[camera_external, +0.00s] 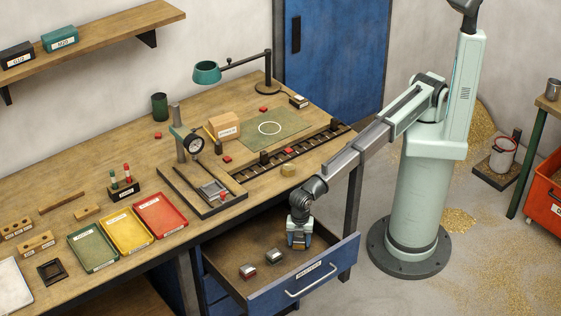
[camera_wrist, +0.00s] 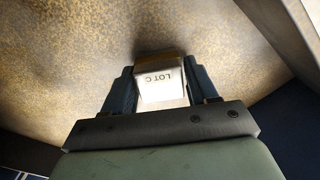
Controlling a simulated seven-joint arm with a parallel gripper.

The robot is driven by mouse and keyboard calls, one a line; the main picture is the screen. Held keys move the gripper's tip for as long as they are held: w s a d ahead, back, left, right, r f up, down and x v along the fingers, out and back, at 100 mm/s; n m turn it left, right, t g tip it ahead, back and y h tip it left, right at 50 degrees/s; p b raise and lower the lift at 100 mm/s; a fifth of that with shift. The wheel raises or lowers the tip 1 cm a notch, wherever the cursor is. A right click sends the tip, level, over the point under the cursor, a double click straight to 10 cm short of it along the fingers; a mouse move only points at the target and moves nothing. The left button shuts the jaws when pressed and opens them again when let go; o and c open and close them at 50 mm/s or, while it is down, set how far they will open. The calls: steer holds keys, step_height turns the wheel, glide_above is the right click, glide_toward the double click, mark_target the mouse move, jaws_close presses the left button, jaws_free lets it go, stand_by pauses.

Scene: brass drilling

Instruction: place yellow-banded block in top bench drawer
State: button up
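The top bench drawer (camera_external: 232,281) is pulled open at the front of the bench. The block is low over the drawer floor; contact with the floor is unclear.
Two other small blocks lie in the drawer, a red-marked one (camera_external: 248,271) and a grey one (camera_external: 274,256). Green, yellow and red trays (camera_external: 160,215) sit on the bench above.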

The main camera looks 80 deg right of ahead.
mark_target(299, 238)
steer(key=o, duration=0.4)
steer(key=shift+c, duration=0.2)
steer(key=shift+r, duration=0.15)
step_height(299, 238, up, 12)
stand_by(0.3)
